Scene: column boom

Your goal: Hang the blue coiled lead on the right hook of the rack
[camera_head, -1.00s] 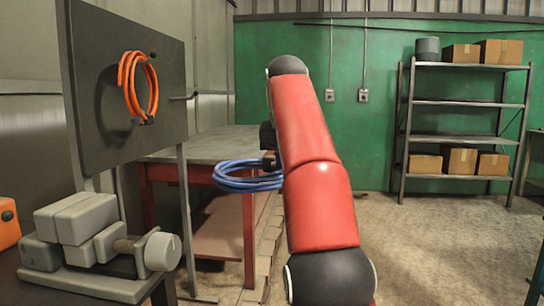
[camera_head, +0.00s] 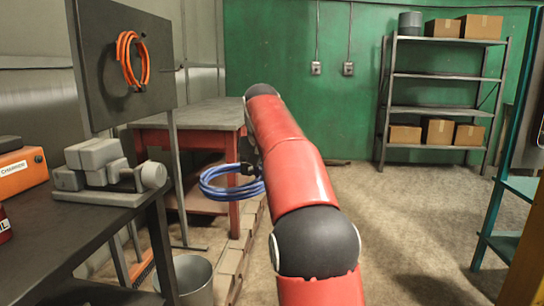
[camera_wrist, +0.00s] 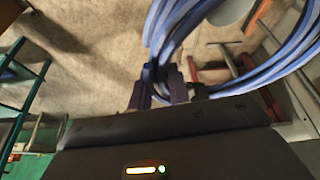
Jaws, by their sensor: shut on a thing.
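The blue coiled lead (camera_head: 214,192) hangs from my gripper (camera_head: 248,158), left of my red arm in the head view. In the wrist view my gripper (camera_wrist: 165,82) is shut on the bound part of the lead, and its loops (camera_wrist: 275,68) spread to the right. The rack (camera_head: 92,62) is a dark upright panel at the left. Its right hook (camera_head: 179,69) sticks out at the panel's right edge and looks bare. An orange coiled lead (camera_head: 125,62) hangs on the panel left of it. The blue lead is apart from the rack, lower and to its right.
A dark bench (camera_head: 75,235) with a grey vise (camera_head: 105,165) and an orange box (camera_head: 20,170) stands at near left. A bucket (camera_head: 190,278) is on the floor beside it. A red-legged table (camera_head: 195,117) stands behind the lead. Teal shelving (camera_head: 515,187) is at right; floor between is open.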

